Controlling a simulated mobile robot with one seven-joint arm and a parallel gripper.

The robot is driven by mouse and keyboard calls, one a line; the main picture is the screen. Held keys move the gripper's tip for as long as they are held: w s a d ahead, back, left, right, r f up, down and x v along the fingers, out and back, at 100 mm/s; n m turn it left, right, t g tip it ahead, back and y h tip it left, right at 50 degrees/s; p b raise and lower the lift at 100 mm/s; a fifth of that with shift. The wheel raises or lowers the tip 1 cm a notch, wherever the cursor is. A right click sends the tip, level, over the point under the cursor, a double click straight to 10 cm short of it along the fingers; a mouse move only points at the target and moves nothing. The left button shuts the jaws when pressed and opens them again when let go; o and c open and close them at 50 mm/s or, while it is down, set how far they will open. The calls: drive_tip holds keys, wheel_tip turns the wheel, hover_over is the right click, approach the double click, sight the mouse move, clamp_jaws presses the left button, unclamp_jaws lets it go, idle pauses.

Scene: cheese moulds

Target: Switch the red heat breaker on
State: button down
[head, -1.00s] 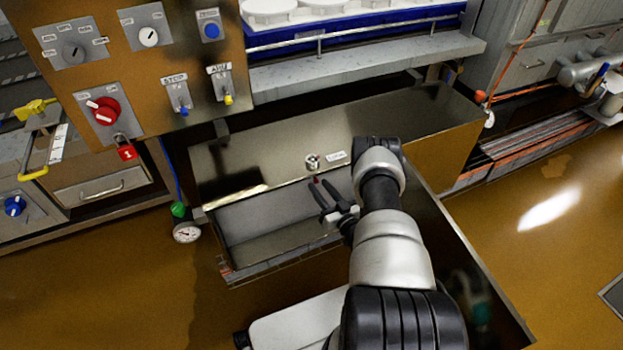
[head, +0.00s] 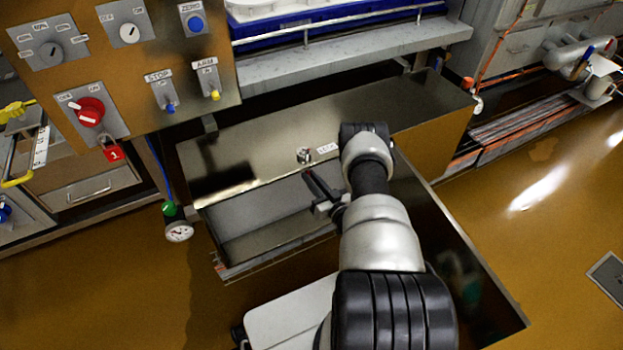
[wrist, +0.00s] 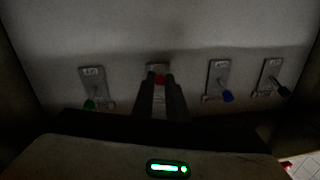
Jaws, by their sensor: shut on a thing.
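The red heat breaker (wrist: 160,80) is a small lever with a red tip on a light plate, in the middle of the wrist view. My gripper (wrist: 161,83) is shut on it, one dark finger on each side of the red tip. The fingers and the dimness hide most of its shaft and plate, so I cannot tell its on or off position. In the head view my gripper (head: 311,178) reaches into the open metal cabinet, and the red lever is hidden there.
In the wrist view a green-tipped lever (wrist: 90,104) is to the left; a blue-tipped lever (wrist: 227,96) and a black-tipped lever (wrist: 284,92) are to the right. The cabinet's top (head: 250,150) lies close above my gripper. A control panel (head: 125,75) hangs at upper left.

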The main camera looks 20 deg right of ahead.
wheel_tip(320, 180, up, 4)
drive_tip(key=g+p, duration=0.1)
drive_tip(key=p, duration=0.1)
drive_tip(key=g+p, duration=0.4)
drive_tip(key=p, duration=0.1)
drive_tip(key=shift+f+h, duration=0.25)
drive_tip(key=shift+h, duration=0.05)
drive_tip(key=c, duration=1.7)
unclamp_jaws()
drive_tip(key=shift+g, duration=0.3)
drive_tip(key=shift+c, duration=0.2)
drive_tip(key=shift+s, duration=0.1)
drive_tip(key=p+v, duration=0.3)
drive_tip(key=v, duration=1.4)
drive_tip(key=shift+s, duration=0.15)
